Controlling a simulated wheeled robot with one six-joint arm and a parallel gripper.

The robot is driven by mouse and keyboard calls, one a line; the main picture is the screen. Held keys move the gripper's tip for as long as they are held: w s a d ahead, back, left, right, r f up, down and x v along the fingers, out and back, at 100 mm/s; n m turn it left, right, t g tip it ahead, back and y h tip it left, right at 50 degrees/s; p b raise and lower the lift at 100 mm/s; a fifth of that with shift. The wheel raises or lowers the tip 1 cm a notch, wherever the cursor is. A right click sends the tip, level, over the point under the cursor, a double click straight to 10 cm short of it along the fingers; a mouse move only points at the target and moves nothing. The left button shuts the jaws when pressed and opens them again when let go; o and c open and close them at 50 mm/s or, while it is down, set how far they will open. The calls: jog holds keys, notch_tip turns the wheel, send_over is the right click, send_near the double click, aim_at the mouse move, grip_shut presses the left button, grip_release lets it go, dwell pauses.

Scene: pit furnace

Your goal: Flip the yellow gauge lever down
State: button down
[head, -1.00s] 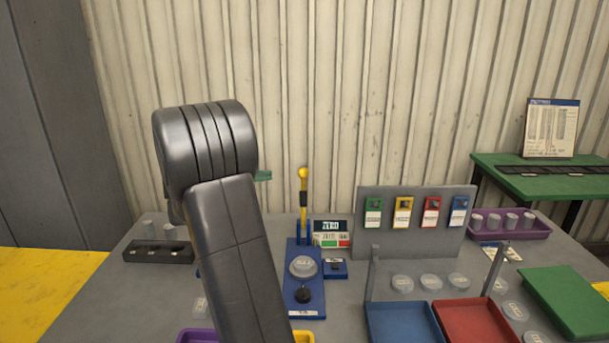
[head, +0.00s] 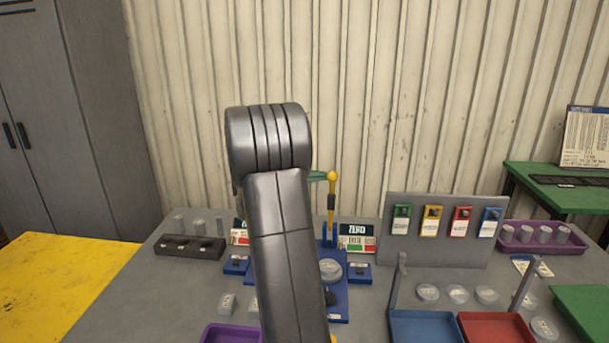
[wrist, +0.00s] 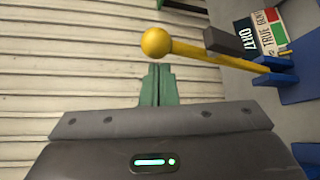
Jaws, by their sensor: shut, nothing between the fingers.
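The yellow gauge lever (head: 332,195) stands upright with a ball knob on top and a dark sleeve below it. It rises from a blue gauge stand (head: 340,300) on the grey bench. In the wrist view the lever (wrist: 225,60) runs sideways from its blue mount, its knob just past my fingertips. My gripper (wrist: 157,72) has green fingers, shut together and empty. In the head view my gripper (head: 317,176) shows as a green tip just left of the knob, at about its height. I cannot tell whether it touches. My arm hides part of the stand.
A ZERO display card (head: 356,238) stands right of the lever. A grey panel (head: 440,255) with several coloured tags is further right. Blue (head: 425,328) and red (head: 490,328) trays lie in front. A dark block (head: 190,247) sits at the bench's left. The air above the bench is clear.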

jog(key=shift+w+d+f, duration=0.15)
jog(key=shift+w+d, duration=0.25)
jog(key=shift+d, duration=0.15)
jog(key=shift+f, duration=0.1)
jog(key=s+f+m+t+h+b, duration=0.1)
jog(key=s+b, duration=0.6)
jog(key=b, duration=1)
jog(key=s+f+m+t+h+b, duration=0.1)
jog(key=s+f+m+h+b, duration=0.2)
jog(key=b, duration=1.4)
jog(key=shift+s+f+m+t+h+b, duration=0.3)
jog(key=shift+s+f+m+t+b, duration=0.1)
jog(key=shift+s+f+m, duration=1.75)
jog(key=shift+w+f+n, duration=0.1)
jog(key=shift+f+n, duration=0.1)
jog(key=shift+n, duration=0.15)
